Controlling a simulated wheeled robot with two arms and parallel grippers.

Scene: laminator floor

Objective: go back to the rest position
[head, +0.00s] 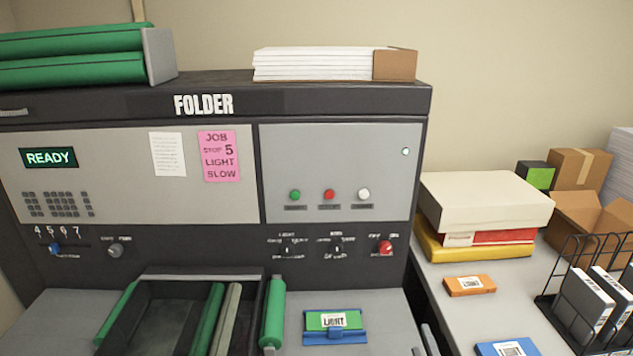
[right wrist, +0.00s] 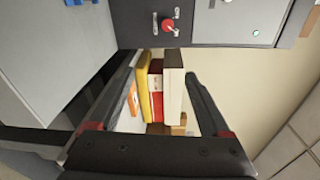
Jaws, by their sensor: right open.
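My right gripper (head: 425,342) shows only as dark fingertips at the bottom edge of the head view, by the gap between the folder and the side table. In the right wrist view its two fingers (right wrist: 157,88) are spread wide with nothing between them. The stacked boxes show beyond the fingers, apart from them. My left gripper is in neither view. The folder machine (head: 340,150) stands in front, its screen reading READY.
On the folder's front lie a roller tray (head: 150,310) and a green LIGHT cartridge (head: 333,320) in a blue holder. The side table (head: 440,300) at right holds stacked boxes (head: 485,200), an orange box (head: 470,286), a blue box (head: 507,347) and a black wire rack (head: 560,285).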

